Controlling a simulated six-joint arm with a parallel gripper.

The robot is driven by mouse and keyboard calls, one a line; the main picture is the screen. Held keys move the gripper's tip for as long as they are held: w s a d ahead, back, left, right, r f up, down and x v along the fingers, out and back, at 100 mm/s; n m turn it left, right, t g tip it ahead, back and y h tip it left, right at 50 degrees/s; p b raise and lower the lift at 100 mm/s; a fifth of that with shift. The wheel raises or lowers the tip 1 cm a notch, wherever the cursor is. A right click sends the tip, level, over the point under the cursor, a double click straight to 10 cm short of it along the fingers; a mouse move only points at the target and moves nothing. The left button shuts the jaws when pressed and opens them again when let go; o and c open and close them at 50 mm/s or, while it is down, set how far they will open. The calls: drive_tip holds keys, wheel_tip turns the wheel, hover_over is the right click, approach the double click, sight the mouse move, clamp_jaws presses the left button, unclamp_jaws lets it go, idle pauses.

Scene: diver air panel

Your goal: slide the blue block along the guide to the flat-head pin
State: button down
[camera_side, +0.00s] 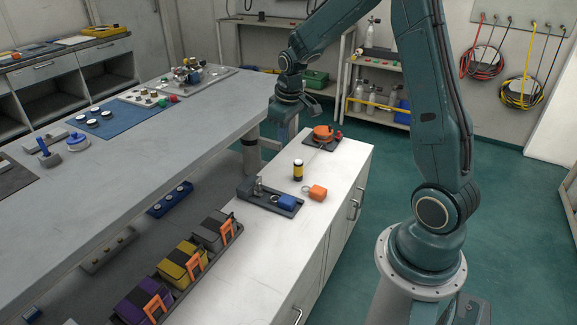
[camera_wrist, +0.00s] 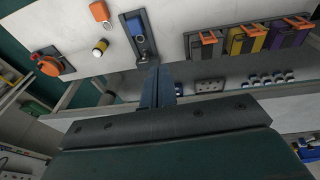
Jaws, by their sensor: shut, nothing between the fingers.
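The blue block (camera_side: 287,202) sits at the right end of a dark guide tray (camera_side: 264,199) on the white cabinet top. It also shows in the wrist view (camera_wrist: 135,24), at the guide's upper end. A grey metal pin (camera_side: 258,186) stands at the guide's other end; whether its head is flat is too small to tell. My gripper (camera_side: 284,138) hangs above and behind the guide in the side view, apart from the block. In the wrist view its fingers (camera_wrist: 160,72) are together and empty, overlapping the picture near the guide's lower end.
An orange tag (camera_side: 315,192) lies right of the guide. An orange round part (camera_side: 323,132) sits on a dark plate farther back. Several pouches (camera_side: 180,262) lie in a tray at front left.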

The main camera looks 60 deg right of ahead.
drive_tip(key=d+f+g, duration=0.1)
drive_tip(key=d+f, duration=0.3)
drive_tip(key=f, duration=0.3)
drive_tip(key=d+f, duration=0.4)
drive_tip(key=f, duration=0.3)
drive_tip(key=g, duration=0.1)
hover_over(307, 214)
wheel_tip(307, 214, down, 13)
drive_tip(key=shift+y, duration=0.4)
drive_tip(key=shift+f, duration=0.1)
wheel_tip(307, 214, down, 10)
drive_tip(key=shift+w, duration=2.05)
